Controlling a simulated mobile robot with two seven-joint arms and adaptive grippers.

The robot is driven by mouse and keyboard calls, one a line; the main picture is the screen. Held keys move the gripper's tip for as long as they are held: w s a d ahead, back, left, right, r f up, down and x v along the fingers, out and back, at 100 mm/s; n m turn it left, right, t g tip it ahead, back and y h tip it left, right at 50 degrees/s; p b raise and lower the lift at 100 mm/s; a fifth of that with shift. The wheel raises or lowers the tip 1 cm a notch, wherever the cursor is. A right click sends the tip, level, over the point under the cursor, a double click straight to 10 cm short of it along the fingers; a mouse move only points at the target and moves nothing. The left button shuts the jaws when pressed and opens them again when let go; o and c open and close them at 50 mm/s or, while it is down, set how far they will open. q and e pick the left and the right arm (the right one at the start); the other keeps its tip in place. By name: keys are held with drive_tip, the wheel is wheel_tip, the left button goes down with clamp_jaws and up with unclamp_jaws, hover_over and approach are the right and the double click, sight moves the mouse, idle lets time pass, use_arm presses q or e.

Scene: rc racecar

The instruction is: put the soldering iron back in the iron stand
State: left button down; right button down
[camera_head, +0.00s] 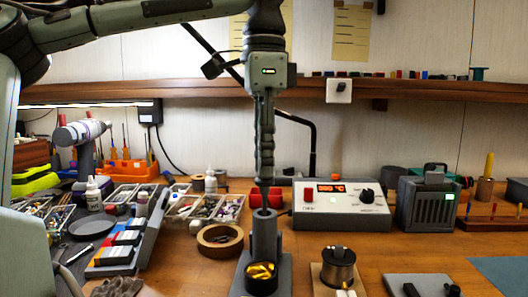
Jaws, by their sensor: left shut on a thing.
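My left gripper (264,165) comes down from above at the centre and points straight down, its fingers seen edge-on and closed. The iron stand (265,240) is directly below, with a grey upright tube on a dark base and a cup of brass wool (261,271) in front. My right gripper is not in view.
A soldering station (340,208) with a red display stands right of the stand, beside a grey fume extractor (427,203). A solder spool (338,266) is close on the right. A tape roll (220,239) and parts trays (215,207) are on the left.

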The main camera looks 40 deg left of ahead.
sight(264, 180)
use_arm(q)
drive_tip(key=shift+f+b, duration=0.3)
drive_tip(key=shift+f, duration=2.1)
drive_tip(key=c, duration=1.3)
unclamp_jaws()
drive_tip(key=shift+o, duration=0.4)
drive_tip(key=o, duration=0.3)
drive_tip(key=shift+r, duration=0.1)
